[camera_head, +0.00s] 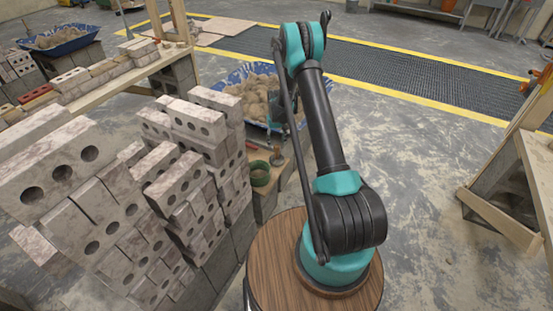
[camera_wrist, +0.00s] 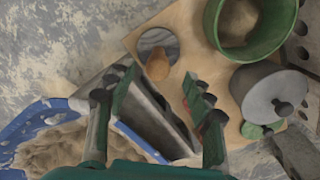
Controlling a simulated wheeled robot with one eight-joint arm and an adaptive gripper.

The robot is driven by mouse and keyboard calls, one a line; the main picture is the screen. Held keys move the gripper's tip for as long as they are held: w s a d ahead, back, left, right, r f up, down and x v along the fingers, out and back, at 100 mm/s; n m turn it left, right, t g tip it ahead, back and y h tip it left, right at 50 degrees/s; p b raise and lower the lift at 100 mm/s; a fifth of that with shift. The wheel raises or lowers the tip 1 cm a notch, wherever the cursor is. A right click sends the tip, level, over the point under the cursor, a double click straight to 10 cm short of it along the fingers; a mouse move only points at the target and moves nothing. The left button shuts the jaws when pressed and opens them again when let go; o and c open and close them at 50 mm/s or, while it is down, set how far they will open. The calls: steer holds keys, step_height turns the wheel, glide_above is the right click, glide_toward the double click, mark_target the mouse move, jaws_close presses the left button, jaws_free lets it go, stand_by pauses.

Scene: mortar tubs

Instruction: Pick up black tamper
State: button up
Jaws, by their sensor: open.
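A round dark-grey disc with a brown wooden knob, which looks like the tamper (camera_wrist: 157,66), rests on the wooden board (camera_wrist: 135,38) in the wrist view. In the head view the tamper (camera_head: 277,155) shows small beside the green bucket. My gripper (camera_wrist: 157,82) is open, its two green-and-black fingers apart and pointing toward the tamper's knob. Nothing is held between them. In the head view my gripper (camera_head: 279,118) hangs over the near edge of the blue tub, partly hidden by my arm.
The green bucket (camera_wrist: 278,35) and a grey lidded pot (camera_wrist: 262,85) stand right of the tamper. A blue tub (camera_wrist: 42,108) of sand lies at the left. Stacked bricks (camera_head: 190,190) rise left of the board in the head view. Open floor (camera_head: 420,150) lies right of my arm.

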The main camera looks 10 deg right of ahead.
mark_target(277, 152)
steer(key=shift+w+d+f, duration=0.1)
steer(key=shift+f, duration=1.95)
steer(key=shift+w+f, duration=0.1)
steer(key=shift+f, duration=1.9)
jaws_close()
